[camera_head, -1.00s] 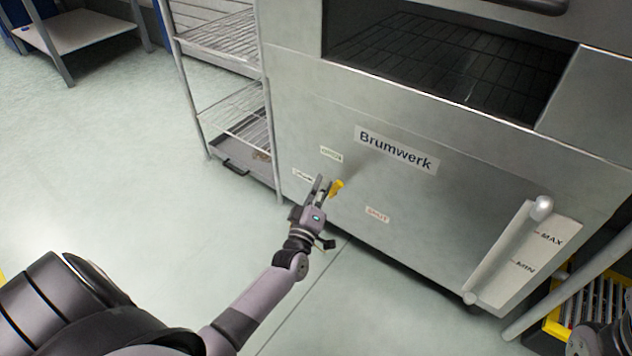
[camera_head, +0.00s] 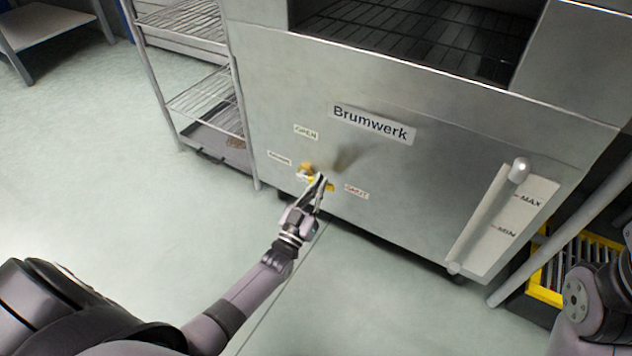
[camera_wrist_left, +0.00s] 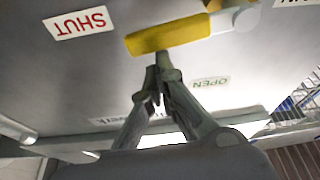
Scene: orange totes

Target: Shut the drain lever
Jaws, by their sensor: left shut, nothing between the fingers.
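The yellow drain lever (camera_head: 328,187) is on the lower front of the steel Brumwerk unit. Its handle slants down to the right, towards the SHUT label (camera_head: 356,191). The OPEN label (camera_head: 306,132) is above it. In the left wrist view the yellow handle (camera_wrist_left: 168,35) lies across, its free end near the SHUT label (camera_wrist_left: 78,22). My left gripper (camera_head: 321,179) is shut and empty at the lever. Its fingertips (camera_wrist_left: 160,66) are close against the handle's edge; I cannot tell if they touch. My right gripper is out of view.
The steel unit's front (camera_head: 400,190) fills the area before my left arm. A wire rack (camera_head: 205,100) stands to its left. A gauge with MAX and MIN marks (camera_head: 508,215) is at its right, beside a yellow-edged crate (camera_head: 548,293). The floor at left is clear.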

